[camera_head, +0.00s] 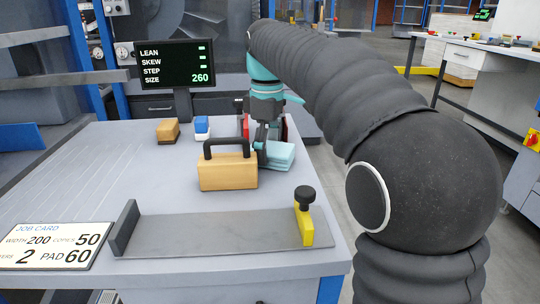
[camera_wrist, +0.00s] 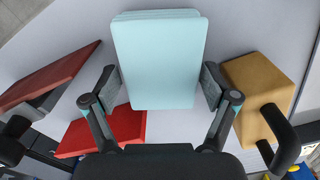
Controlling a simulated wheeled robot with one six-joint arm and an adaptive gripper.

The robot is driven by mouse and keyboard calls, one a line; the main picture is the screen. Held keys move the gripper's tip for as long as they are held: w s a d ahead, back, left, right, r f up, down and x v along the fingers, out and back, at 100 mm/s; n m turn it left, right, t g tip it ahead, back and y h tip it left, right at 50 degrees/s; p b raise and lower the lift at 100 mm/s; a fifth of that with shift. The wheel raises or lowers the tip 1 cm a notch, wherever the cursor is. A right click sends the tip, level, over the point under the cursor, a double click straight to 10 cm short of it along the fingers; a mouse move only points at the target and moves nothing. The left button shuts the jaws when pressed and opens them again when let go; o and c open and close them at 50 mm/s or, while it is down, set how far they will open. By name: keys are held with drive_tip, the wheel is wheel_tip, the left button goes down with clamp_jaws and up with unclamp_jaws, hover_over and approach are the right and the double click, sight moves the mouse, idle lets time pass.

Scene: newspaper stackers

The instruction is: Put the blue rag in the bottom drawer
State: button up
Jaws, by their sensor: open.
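The blue rag (camera_head: 280,156) is a light blue folded pad lying on the grey table, right of the wooden block with a black handle. In the wrist view the rag (camera_wrist: 160,55) shows as a flat, layered rectangle. My gripper (camera_head: 263,150) is down at the rag in the head view. In the wrist view my gripper (camera_wrist: 162,88) is open, with one finger on each side of the rag's near part. Whether the fingers touch it I cannot tell. I cannot make out an open bottom drawer; the table's front is mostly out of view.
The handled wooden block (camera_head: 228,171) stands close left of my gripper. Red pieces (camera_wrist: 100,130) lie to the left in the wrist view. A grey tray (camera_head: 215,232) with a yellow stop is at the front. A monitor (camera_head: 175,64) stands behind the table.

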drive_tip(key=c, duration=1)
drive_tip(key=shift+r, duration=0.15)
